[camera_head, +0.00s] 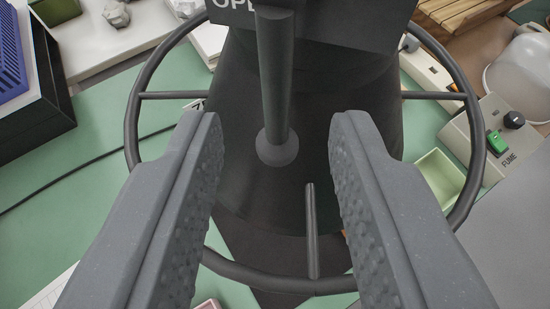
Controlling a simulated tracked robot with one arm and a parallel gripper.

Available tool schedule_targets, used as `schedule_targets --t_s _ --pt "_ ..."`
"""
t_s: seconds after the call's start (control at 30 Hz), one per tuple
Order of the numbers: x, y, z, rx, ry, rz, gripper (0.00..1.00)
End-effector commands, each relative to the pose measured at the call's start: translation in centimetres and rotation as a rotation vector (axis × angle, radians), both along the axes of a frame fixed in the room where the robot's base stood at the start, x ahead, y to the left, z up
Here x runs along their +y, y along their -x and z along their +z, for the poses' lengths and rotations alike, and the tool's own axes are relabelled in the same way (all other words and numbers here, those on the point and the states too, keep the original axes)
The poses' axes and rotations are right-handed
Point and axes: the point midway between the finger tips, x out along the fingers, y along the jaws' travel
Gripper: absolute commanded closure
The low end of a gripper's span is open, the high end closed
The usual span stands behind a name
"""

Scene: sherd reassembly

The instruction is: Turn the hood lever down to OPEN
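The hood lever (276,80) is a dark rod with a rounded knob at its lower end. It hangs down in front of the dark hood (335,110), at the top middle of the view. A dark plate (330,10) above it carries white letters, partly cut off, reading "OP". My gripper (278,140) is open, with one grey padded finger on each side of the knob. The fingers look apart from the lever; I cannot tell how far the knob is from them in depth. Nothing is held.
A dark ring (133,125) with spokes circles the hood. A box marked "FUME" (495,140) with a green switch and a black knob stands at the right. A blue ribbed thing (12,50) sits in a black tray at the upper left. Green bench surface shows at the left.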

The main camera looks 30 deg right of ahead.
Motion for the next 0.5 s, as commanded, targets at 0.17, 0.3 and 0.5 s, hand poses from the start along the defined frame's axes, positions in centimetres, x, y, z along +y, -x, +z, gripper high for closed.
schedule_targets --t_s 0.17,0.3,0.5 --pt "1.5 2.3 1.5 -0.002 0.000 0.002 0.68" --pt "2.6 4.1 2.4 -0.002 -0.001 0.000 0.68" --pt "3.8 5.9 3.4 -0.001 0.000 0.001 0.68"
